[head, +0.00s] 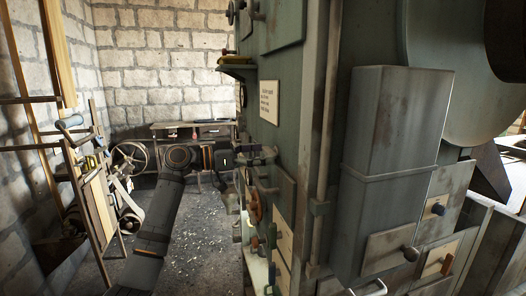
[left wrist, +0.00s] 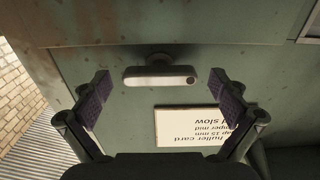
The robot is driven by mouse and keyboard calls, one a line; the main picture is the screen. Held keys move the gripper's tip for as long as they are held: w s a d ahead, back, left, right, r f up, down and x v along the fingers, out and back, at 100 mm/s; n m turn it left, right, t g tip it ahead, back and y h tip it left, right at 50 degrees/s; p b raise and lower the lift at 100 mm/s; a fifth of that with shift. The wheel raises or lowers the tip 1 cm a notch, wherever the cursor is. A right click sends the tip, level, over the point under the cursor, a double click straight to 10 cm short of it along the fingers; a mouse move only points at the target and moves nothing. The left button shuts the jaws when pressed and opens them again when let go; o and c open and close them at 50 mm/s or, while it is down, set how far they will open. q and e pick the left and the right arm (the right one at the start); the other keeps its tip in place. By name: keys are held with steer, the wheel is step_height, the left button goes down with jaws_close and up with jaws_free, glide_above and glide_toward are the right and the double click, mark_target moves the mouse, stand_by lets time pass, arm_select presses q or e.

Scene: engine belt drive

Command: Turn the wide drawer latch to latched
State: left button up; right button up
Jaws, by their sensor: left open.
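A pale bar-shaped latch (left wrist: 158,76) lies nearly level in the left wrist view, with a dark dot at its right end. It sits on a round boss on the green panel (left wrist: 85,67). I cannot tell from its look alone whether it is the wide drawer latch. My left gripper (left wrist: 168,90) is open, with one purple-padded finger on each side of the bar, apart from it. In the head view my left gripper (head: 262,156) is close to the green machine's side, and the latch is not clearly seen there. My right gripper is not in view.
A printed card (left wrist: 190,126), upside down in the wrist view, is beside the latch; the same card is above my gripper in the head view (head: 269,102).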

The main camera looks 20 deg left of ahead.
arm_select(q)
steer(key=shift+c, duration=0.4)
steer(key=c, duration=1.1)
steer(key=shift+o, duration=0.2)
